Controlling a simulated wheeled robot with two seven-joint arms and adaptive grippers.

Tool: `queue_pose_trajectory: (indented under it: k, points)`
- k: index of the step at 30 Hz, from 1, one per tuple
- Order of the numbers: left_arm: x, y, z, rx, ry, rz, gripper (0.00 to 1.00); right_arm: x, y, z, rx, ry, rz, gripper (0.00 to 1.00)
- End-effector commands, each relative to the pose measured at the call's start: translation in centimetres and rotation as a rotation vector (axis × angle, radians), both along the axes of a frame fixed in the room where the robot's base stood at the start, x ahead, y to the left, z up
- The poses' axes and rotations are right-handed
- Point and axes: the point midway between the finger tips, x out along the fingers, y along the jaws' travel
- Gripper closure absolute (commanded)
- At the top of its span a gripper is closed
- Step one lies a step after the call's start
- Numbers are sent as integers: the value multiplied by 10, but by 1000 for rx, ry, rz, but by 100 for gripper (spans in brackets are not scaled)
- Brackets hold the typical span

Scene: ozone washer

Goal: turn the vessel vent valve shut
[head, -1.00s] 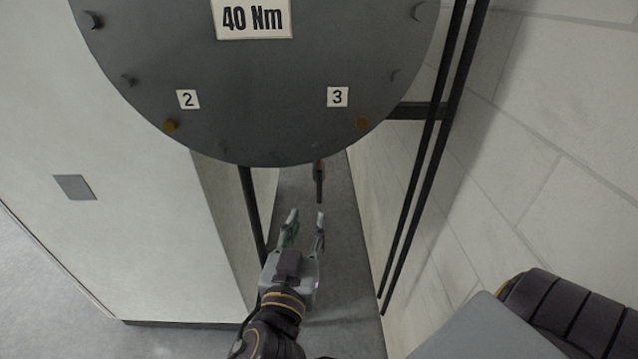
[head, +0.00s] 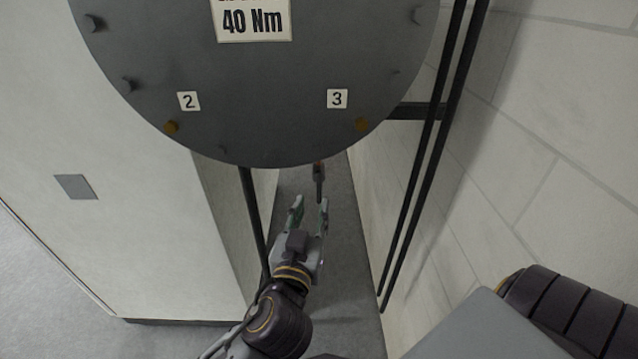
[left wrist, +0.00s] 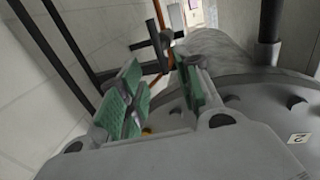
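The vent valve shows as a dark handle (head: 319,184) below the round grey vessel end (head: 262,125); its body is mostly hidden behind the vessel's lower rim. In the left wrist view, a dark lever (left wrist: 156,45) stands beside a thin copper-coloured pipe (left wrist: 163,24), beyond the fingertips. My left gripper (head: 311,207) is open and empty, just below the handle in the head view, with a gap between them. Its green-padded fingers also show apart in the left wrist view (left wrist: 160,80). My right gripper is out of view.
A pale cabinet (head: 110,200) stands left of the narrow floor gap (head: 340,260). A block wall (head: 560,150) with dark vertical pipes (head: 425,180) is on the right. A dark leg (head: 252,215) stands under the vessel, left of my gripper.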

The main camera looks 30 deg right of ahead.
Motion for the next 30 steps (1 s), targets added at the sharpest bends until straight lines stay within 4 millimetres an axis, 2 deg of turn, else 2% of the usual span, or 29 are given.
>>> queue_pose_trajectory:
  k: [11, 30]
  points:
    - [28, -25, 1, 1, -1, 0, 66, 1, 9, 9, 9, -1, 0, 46]
    - [66, -61, 1, 0, 0, -1, 66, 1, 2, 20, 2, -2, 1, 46]
